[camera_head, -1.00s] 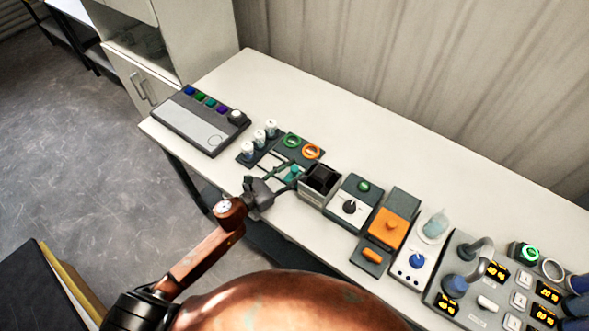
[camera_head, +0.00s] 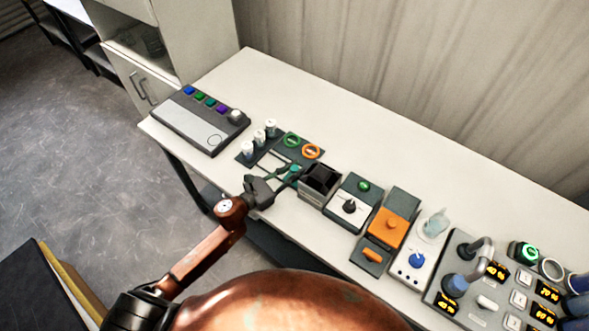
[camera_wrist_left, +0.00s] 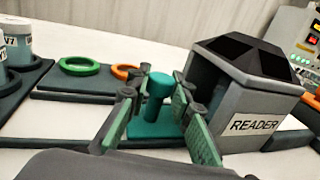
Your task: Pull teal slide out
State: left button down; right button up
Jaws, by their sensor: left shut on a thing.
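The teal slide (camera_wrist_left: 150,128) is a flat teal plate with an upright round knob, low in front of the grey reader box (camera_wrist_left: 240,92) and to its left in the left wrist view. In the head view the slide (camera_head: 294,172) is a small teal patch beside the dark-topped reader (camera_head: 313,192). My left gripper (camera_wrist_left: 160,84) has a finger on each side of the knob and is shut on it. It also shows in the head view (camera_head: 287,174). Whether the slide's far end is inside the reader cannot be told. My right gripper is not in view.
A dark pad with a green ring (camera_head: 291,140) and an orange ring (camera_head: 311,152) lies behind the slide. White-capped vials (camera_head: 259,138) stand to the left. A knob box (camera_head: 348,206) stands right of the reader. The table's back strip is clear.

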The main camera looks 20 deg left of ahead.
pick_arm(q)
jog(key=shift+w+a+f, duration=0.1)
jog(key=shift+a, duration=0.1)
jog(key=w+a+b, duration=0.1)
jog(key=a, duration=0.2)
jog(key=w+a+b, duration=0.1)
jog(key=a+b, duration=0.1)
jog(key=w+a+b, duration=0.1)
jog(key=a, duration=0.2)
jog(key=shift+a+f, duration=0.15)
jog(key=shift+a, duration=0.15)
jog(key=shift+w+a+b, duration=0.15)
jog(key=shift+a+b, duration=0.15)
jog(key=shift+b, duration=0.05)
jog(key=shift+a+r, duration=0.1)
jog(key=shift+r, duration=0.2)
jog(key=c, duration=1.7)
grip_release()
jog(key=shift+a, duration=0.1)
jog(key=v, duration=1.2)
